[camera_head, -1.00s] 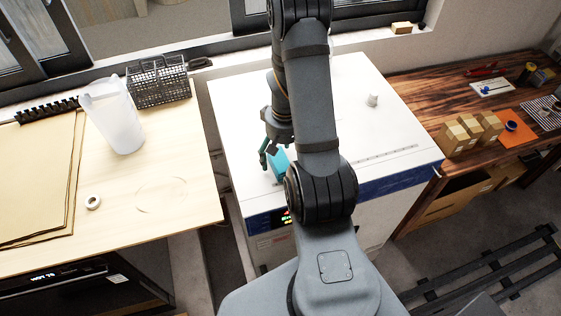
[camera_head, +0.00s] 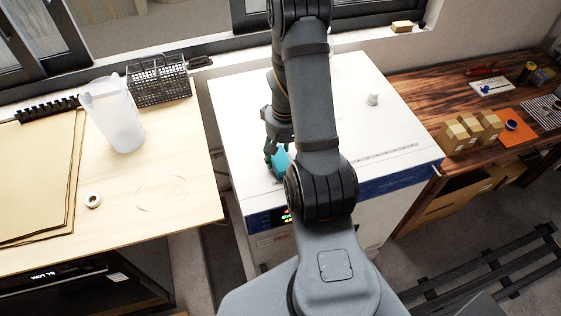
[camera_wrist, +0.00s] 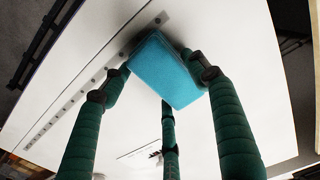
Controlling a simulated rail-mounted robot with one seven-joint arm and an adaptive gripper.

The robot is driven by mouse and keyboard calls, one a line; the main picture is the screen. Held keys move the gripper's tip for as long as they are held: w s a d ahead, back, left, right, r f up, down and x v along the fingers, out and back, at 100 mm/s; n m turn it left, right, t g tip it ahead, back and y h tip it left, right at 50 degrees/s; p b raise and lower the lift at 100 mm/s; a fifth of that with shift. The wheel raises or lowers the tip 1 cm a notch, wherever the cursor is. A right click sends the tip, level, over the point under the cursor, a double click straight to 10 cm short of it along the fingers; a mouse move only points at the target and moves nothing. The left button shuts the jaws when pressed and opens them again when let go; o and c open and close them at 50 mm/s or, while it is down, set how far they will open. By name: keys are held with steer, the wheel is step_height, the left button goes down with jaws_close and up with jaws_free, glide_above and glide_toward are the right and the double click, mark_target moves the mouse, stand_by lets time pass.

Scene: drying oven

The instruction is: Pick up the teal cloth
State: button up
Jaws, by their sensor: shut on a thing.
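The teal cloth (camera_wrist: 166,70) is a folded bright block in the wrist view, close to the white top of the drying oven (camera_wrist: 225,35). Fingers of my gripper (camera_wrist: 160,85) are closed in against its left and right sides, and a third finger stands below it in the picture. In the head view the teal cloth (camera_head: 279,160) shows only in part, beside my gripper (camera_head: 272,158) on the left front of the oven top (camera_head: 385,130). My arm hides the rest. I cannot tell whether the cloth touches the oven top.
A wooden table with a clear jug (camera_head: 113,115), a black wire basket (camera_head: 158,82) and a tape roll (camera_head: 93,201) is at left. A small white knob (camera_head: 373,99) stands on the oven top. A dark wood bench with boxes (camera_head: 455,138) is at right.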

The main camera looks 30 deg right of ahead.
mark_target(287, 158)
steer(key=shift+c, duration=0.7)
steer(key=shift+r, duration=0.15)
steer(key=shift+w+r, duration=0.1)
steer(key=shift+r, duration=0.15)
steer(key=r, duration=0.2)
steer(key=s+r+b, duration=0.1)
steer(key=shift+d+r, duration=0.25)
steer(key=shift+r, duration=0.1)
steer(key=s+d+r+b, duration=0.1)
steer(key=s+d+r, duration=0.3)
steer(key=s, duration=0.6)
step_height(287, 158, up, 2)
steer(key=shift+r, duration=0.25)
steer(key=shift+a, duration=0.1)
steer(key=o, duration=0.6)
steer(key=c, duration=0.5)
